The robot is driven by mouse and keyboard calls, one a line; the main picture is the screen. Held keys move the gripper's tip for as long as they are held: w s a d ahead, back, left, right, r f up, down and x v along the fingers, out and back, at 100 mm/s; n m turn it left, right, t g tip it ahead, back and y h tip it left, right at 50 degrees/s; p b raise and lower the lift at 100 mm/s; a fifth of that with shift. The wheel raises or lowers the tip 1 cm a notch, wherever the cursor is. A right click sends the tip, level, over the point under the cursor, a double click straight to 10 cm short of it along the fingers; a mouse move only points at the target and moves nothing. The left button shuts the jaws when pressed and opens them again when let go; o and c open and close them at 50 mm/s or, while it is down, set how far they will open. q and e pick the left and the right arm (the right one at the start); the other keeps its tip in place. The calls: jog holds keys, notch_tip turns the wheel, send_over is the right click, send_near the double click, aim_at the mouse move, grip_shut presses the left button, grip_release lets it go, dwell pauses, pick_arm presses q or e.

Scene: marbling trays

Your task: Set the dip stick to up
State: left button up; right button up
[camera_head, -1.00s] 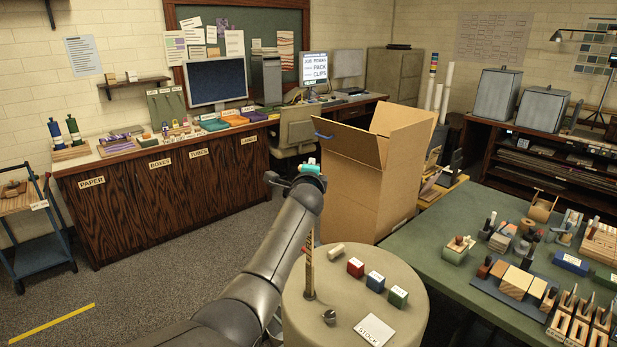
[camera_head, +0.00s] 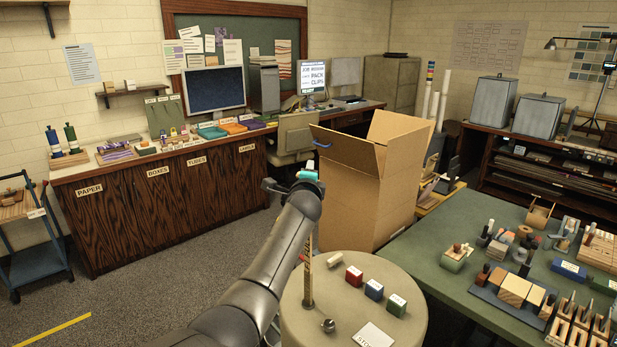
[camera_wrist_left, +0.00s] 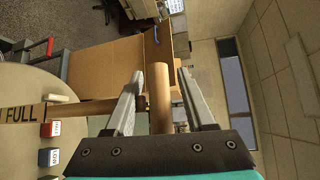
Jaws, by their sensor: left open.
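The dip stick (camera_head: 308,280) is a thin wooden rod standing upright on the round beige drum top (camera_head: 330,320). My left arm hides its upper end in the head view. In the left wrist view the stick (camera_wrist_left: 90,107) runs in from the left past a "FULL" mark and meets a wooden crossbar handle (camera_wrist_left: 160,95). My left gripper (camera_wrist_left: 160,74) is open, with its two grey fingers on either side of this handle. I cannot tell whether a finger touches it. In the head view the fingers are hidden. My right gripper is not in view.
Red (camera_head: 354,276), blue (camera_head: 374,289) and green (camera_head: 396,305) blocks and a "STOCK" card (camera_head: 373,335) lie on the drum. A large open cardboard box (camera_head: 372,195) stands close behind it. A green table (camera_head: 450,262) with many small items is to the right.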

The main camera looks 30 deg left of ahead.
pick_arm(q)
jog(key=shift+p+v, duration=0.35)
jog(key=shift+v, duration=0.8)
jog(key=v, duration=1.3)
jog(key=shift+f, duration=0.1)
